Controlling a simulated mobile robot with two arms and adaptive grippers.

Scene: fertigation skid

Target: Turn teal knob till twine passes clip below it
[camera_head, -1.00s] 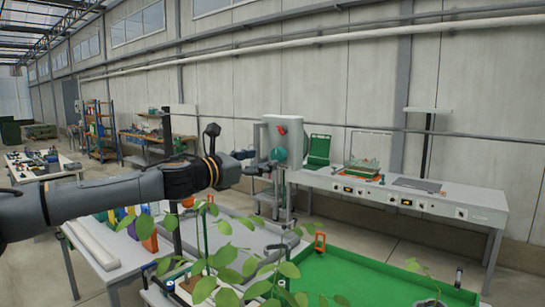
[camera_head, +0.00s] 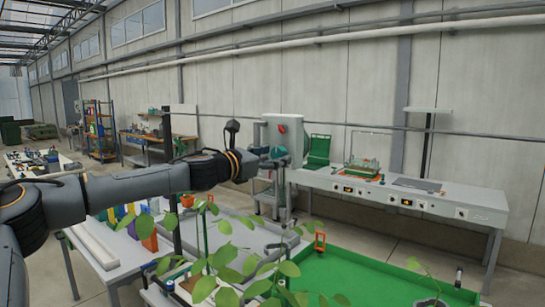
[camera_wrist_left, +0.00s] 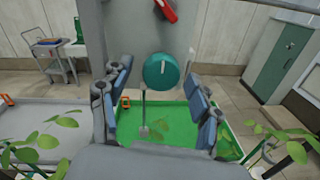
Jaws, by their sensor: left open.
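The teal knob (camera_wrist_left: 161,70) is round, with a pale mark on its face pointing nearly straight up. It sits on the front of a grey box (camera_wrist_left: 118,22), below a red handle (camera_wrist_left: 166,10). In the head view the knob (camera_head: 279,153) is partly covered by my left gripper (camera_head: 270,158). In the left wrist view my left gripper (camera_wrist_left: 158,78) is open, with one finger on each side of the knob; contact is not visible. A thin grey stem (camera_wrist_left: 144,107) shows below the knob, ending in a small grey piece. I cannot make out twine or clip.
Leafy plants (camera_head: 225,255) stand in the foreground below my arm. A green tray (camera_head: 370,275) lies at the front right. A long workbench (camera_head: 470,200) runs along the wall. A grey cart (camera_head: 265,190) stands beside the box.

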